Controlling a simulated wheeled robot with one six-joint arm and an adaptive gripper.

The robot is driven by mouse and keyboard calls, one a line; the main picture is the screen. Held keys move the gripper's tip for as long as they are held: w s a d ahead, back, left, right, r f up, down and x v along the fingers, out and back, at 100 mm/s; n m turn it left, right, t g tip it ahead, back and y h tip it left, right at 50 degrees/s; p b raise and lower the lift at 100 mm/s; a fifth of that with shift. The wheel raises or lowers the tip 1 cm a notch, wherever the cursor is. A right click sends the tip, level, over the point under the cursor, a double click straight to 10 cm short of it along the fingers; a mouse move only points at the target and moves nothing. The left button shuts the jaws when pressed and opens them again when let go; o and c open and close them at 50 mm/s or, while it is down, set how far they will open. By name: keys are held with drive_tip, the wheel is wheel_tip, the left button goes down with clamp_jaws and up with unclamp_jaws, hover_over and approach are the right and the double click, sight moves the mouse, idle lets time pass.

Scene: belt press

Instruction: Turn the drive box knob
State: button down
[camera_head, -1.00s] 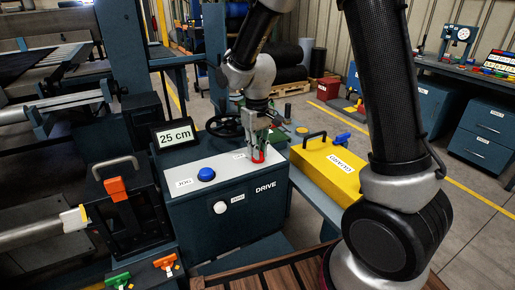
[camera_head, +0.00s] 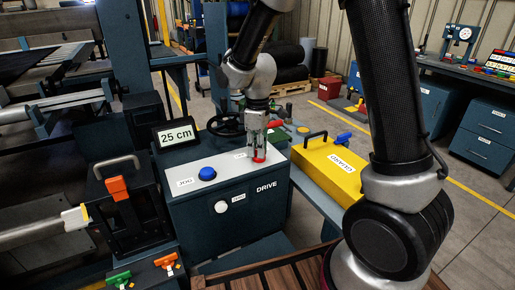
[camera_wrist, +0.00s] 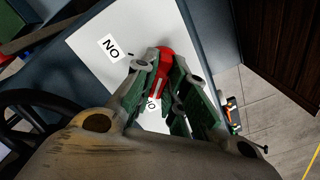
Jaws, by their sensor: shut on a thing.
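The drive box (camera_head: 262,208) is a dark blue box with a light grey top and "DRIVE" on its front. Its red knob (camera_head: 259,159) is on the right part of the top. My gripper (camera_head: 257,153) points down and is shut on the knob. In the wrist view the red knob (camera_wrist: 161,66) shows between the green-padded fingers (camera_wrist: 160,85), which hide part of it. A white label (camera_wrist: 111,47) lies beside the knob on the grey top, and a second label is partly covered by the fingers.
A blue JOG button (camera_head: 207,174) is left of the knob, and a white button (camera_head: 221,207) is on the front. A display (camera_head: 175,135) reads 25 cm. A black handwheel (camera_head: 226,124) stands behind the box. A yellow guard (camera_head: 328,165) is to the right.

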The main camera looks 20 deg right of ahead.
idle(0.4)
drive_tip(key=c, duration=1.5)
unclamp_jaws()
drive_tip(key=shift+o, duration=0.2)
wheel_tip(320, 180, up, 12)
drive_tip(key=s+d+r+m+t, duration=0.1)
drive_tip(key=s+d+r+m, duration=0.1)
drive_tip(key=s+d, duration=0.3)
drive_tip(key=s+d+r+m+t, duration=0.2)
drive_tip(key=s+d+m, duration=0.3)
drive_tip(key=s, duration=0.5)
drive_tip(key=s+d+r+m+t, duration=0.1)
drive_tip(key=s+d+r+m, duration=0.1)
drive_tip(key=s+d+m, duration=0.2)
drive_tip(key=s+d, duration=0.2)
drive_tip(key=s, duration=0.2)
drive_tip(key=shift+r, duration=0.25)
